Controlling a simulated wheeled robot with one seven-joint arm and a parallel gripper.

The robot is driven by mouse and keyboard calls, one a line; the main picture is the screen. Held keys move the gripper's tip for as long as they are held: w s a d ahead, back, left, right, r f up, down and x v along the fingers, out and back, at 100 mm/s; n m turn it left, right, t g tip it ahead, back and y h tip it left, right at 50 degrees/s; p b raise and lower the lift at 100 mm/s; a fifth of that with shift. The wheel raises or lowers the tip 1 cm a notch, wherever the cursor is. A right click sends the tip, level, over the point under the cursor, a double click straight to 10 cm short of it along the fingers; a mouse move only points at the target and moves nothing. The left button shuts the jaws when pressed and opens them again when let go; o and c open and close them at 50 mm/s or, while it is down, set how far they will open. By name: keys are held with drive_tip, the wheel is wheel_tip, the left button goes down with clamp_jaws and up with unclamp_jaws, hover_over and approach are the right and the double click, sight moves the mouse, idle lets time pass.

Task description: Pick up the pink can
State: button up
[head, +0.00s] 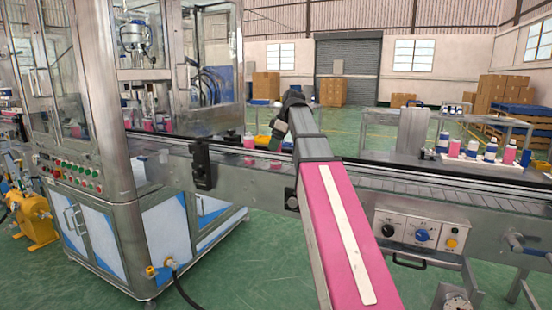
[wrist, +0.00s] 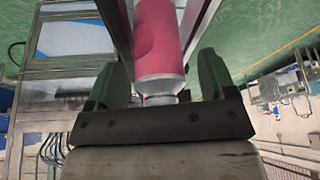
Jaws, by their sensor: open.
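In the wrist view a pink can (wrist: 160,40) with a pale shoulder and neck points its top end toward my gripper (wrist: 162,78). The dark fingers are apart, one on each side of the can's top end, with gaps visible beside it. In the head view my gripper (head: 279,128) is over the conveyor, seen from behind the arm. A pink can (head: 249,141) stands on the belt just left of it; I cannot tell if it is the same can. Another pink can (head: 509,151) stands at the right.
The conveyor (head: 450,184) runs across the view, with a control box (head: 422,232) on its front. A glazed machine (head: 100,120) stands at left with several bottles inside. White and blue bottles (head: 473,149) stand near the right can. Cardboard boxes (head: 333,92) are far behind.

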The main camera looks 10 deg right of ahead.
drive_tip(key=c, duration=1.2)
drive_tip(key=shift+c, duration=0.2)
